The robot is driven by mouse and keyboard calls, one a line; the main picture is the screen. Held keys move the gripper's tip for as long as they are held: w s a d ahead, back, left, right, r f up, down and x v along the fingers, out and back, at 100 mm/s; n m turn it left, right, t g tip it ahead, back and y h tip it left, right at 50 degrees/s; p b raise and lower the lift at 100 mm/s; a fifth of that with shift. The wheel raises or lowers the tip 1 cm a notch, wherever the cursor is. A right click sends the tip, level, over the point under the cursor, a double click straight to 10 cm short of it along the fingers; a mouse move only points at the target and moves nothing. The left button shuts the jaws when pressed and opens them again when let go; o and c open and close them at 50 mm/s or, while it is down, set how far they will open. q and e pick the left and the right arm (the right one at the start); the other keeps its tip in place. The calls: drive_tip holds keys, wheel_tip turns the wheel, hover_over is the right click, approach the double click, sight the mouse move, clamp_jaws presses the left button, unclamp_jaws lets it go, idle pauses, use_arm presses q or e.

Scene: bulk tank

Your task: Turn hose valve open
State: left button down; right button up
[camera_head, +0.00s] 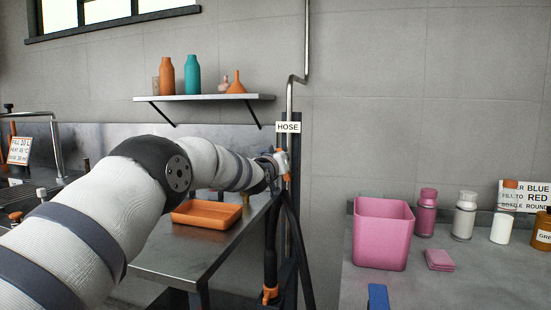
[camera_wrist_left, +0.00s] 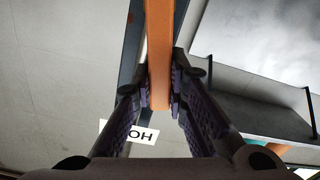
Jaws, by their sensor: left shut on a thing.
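The hose valve's orange lever (camera_wrist_left: 158,60) fills the middle of the left wrist view, between the two dark finger pads. My left gripper (camera_wrist_left: 160,100) is shut on this lever. In the head view my left gripper (camera_head: 275,165) reaches the valve at the pipe, just below the white HOSE sign (camera_head: 288,127). There only a small orange part of the valve shows, and my wrist hides much of it. The metal pipe (camera_head: 290,97) comes down the wall to the valve. My right gripper is in neither view.
A black hose (camera_head: 270,245) with an orange nozzle (camera_head: 269,295) hangs below the valve. An orange tray (camera_head: 207,214) sits on the steel table under my arm. A shelf (camera_head: 205,97) with bottles is above. A pink bin (camera_head: 382,235) stands on the right counter.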

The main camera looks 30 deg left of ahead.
use_arm(q)
drive_tip(key=shift+w+d+r+m, duration=0.15)
drive_tip(key=shift+d+m, duration=0.25)
drive_tip(key=shift+m, duration=0.4)
drive_tip(key=shift+w+d+r+m, duration=0.1)
drive_tip(key=shift+d+m, duration=0.3)
drive_tip(key=shift+m, duration=0.4)
drive_tip(key=c, duration=1.6)
unclamp_jaws()
drive_tip(key=shift+f, duration=0.1)
drive_tip(key=shift+o, duration=0.2)
drive_tip(key=v, duration=1.2)
drive_tip(key=shift+d, duration=0.1)
